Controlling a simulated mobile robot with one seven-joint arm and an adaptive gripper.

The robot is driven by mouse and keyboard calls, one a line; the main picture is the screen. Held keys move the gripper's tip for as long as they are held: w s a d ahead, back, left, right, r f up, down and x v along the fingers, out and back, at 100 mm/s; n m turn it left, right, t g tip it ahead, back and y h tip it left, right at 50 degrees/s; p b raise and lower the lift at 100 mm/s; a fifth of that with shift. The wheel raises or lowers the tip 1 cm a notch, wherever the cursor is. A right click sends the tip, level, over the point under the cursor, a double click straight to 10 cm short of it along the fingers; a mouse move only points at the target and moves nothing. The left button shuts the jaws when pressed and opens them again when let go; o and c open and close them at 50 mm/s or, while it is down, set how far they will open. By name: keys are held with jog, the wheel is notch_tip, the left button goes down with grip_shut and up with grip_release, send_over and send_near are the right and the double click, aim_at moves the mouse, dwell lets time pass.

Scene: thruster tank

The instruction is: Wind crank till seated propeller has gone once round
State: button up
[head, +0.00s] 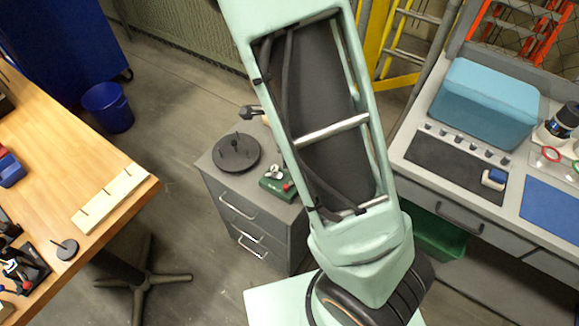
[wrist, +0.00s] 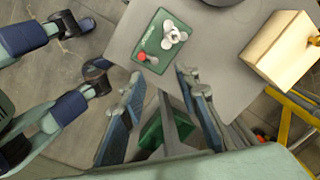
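A green box (head: 270,186) sits on top of the grey drawer cabinet, near its right edge, and carries a pale lobed propeller (head: 276,171) and a small red knob (head: 286,187). In the wrist view the green box (wrist: 146,55) is ahead of my gripper, with the grey-white propeller (wrist: 172,38) on it and the red crank knob (wrist: 142,56) beside it. My gripper (wrist: 161,74) shows two blue-padded fingers spread apart, with nothing seen held at their tips. The fingertips are apart from the box and knob in the picture. My arm covers part of the head view.
A dark round base with upright pins (head: 236,153) stands beside the box on the grey cabinet (head: 210,168). A wooden block (wrist: 285,52) shows at right in the wrist view. A wooden table (head: 85,165) lies left and a bench with a blue tank (head: 485,105) right.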

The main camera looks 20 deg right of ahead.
aim_at(285, 186)
jog(key=shift+m+g, duration=0.4)
jog(key=shift+g, duration=0.1)
jog(key=f, duration=0.4)
jog(key=s+f+b, duration=0.1)
jog(key=f, duration=0.3)
jog(key=s+f+b, duration=0.1)
jog(key=f, duration=0.2)
jog(key=shift+s+a+f, duration=0.15)
jog(key=shift+a+f, duration=0.1)
jog(key=shift+f, duration=0.15)
grip_shut()
